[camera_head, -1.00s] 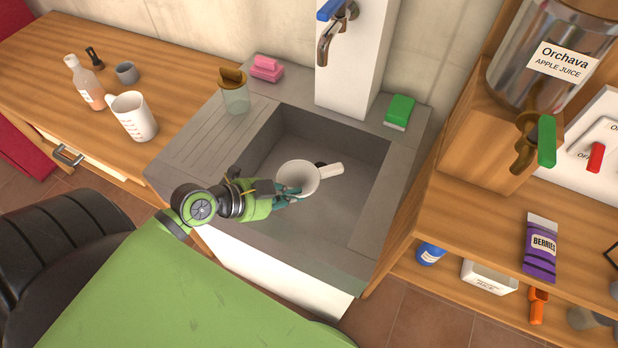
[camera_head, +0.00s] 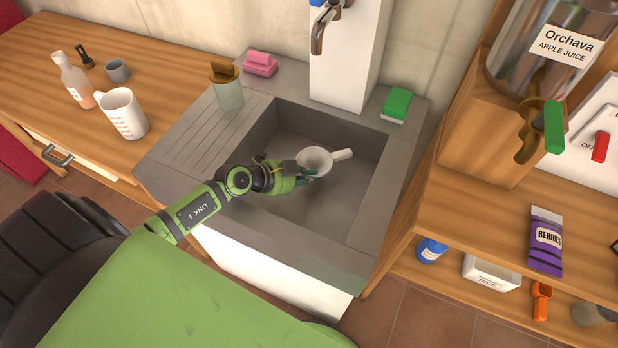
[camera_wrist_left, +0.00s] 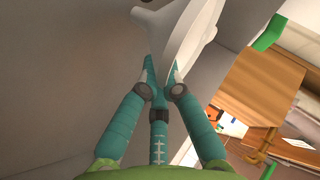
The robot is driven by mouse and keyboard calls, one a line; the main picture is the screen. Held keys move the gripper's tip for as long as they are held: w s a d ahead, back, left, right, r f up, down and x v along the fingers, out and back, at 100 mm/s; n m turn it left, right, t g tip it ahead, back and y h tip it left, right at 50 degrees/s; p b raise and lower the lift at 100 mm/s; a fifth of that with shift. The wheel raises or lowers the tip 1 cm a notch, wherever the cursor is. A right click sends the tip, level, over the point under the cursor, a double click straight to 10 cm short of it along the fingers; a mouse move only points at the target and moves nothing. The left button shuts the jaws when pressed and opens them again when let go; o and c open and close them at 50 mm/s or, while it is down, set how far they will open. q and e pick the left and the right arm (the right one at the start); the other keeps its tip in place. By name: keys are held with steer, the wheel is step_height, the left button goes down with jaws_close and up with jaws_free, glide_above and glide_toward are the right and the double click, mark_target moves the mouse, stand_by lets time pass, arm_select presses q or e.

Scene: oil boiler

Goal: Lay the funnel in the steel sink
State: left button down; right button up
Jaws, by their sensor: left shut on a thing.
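The white funnel (camera_head: 316,159) is over the basin of the grey steel sink (camera_head: 352,222), with its spout toward the right. My left gripper (camera_head: 305,174) is shut on the funnel's near rim. In the left wrist view the teal fingers (camera_wrist_left: 160,88) pinch the edge of the funnel (camera_wrist_left: 186,32). The funnel appears to be down within the basin; I cannot tell whether it touches the bottom. My right gripper is not in view.
A tap (camera_head: 322,28) hangs above the basin's back. A glass jar (camera_head: 228,92), a pink sponge (camera_head: 260,64) and a green sponge (camera_head: 397,104) stand on the sink's rim. A white measuring jug (camera_head: 124,114) stands on the left counter. The basin's right part is clear.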

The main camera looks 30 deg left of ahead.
arm_select(q)
steer(key=shift+f, duration=0.3)
steer(key=c, duration=1.4)
jaws_free()
steer(key=shift+r, duration=0.15)
steer(key=p+v, duration=0.1)
steer(key=v, duration=0.5)
steer(key=shift+s+a, duration=0.1)
steer(key=shift+s, duration=0.1)
steer(key=shift+s+a+r, duration=0.25)
steer(key=shift+s+r, duration=0.1)
